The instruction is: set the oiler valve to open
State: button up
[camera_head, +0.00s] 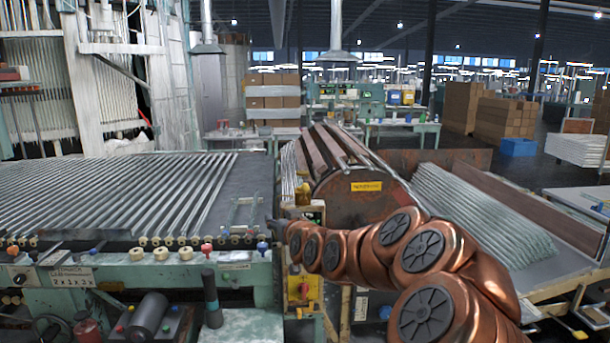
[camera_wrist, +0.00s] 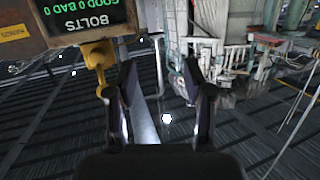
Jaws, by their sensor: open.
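My gripper (camera_wrist: 159,70) is open in the wrist view, its two dark fingers apart with nothing between them. In the head view the end of my copper arm reaches the right end of the roller table, and my gripper (camera_head: 282,226) shows there small and dark. No part is clearly marked as the oiler valve. A yellow fitting (camera_wrist: 101,66) sits just left of my left finger in the wrist view, against a brown counter box (camera_wrist: 85,22) with upside-down green lettering. Whether they touch is unclear. A yellow box with a red part (camera_head: 303,289) is below my arm.
The roller table (camera_head: 120,190) with rows of glass tubes fills the left. A rusty drum (camera_head: 350,195) stands behind my arm. A tray of stacked tubes (camera_head: 490,215) lies to the right.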

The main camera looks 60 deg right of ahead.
aim_at(306, 190)
jog(key=s+d+r+m+h+p, duration=0.1)
jog(key=s+d+r+m+h, duration=0.15)
jog(key=s+d+r, duration=0.35)
jog(key=shift+n+h, duration=0.25)
jog(key=shift+n, duration=0.1)
jog(key=shift+f+p+x, duration=0.15)
jog(key=shift+p+x, duration=0.4)
jog(key=shift+x, duration=0.95)
jog(key=shift+f+p+x, duration=0.15)
jog(key=shift+p+x, duration=0.45)
jog(key=shift+x, duration=0.9)
jog(key=shift+f+p+x, duration=0.2)
jog(key=shift+p+x, duration=0.35)
jog(key=shift+x, duration=0.9)
grip_shut()
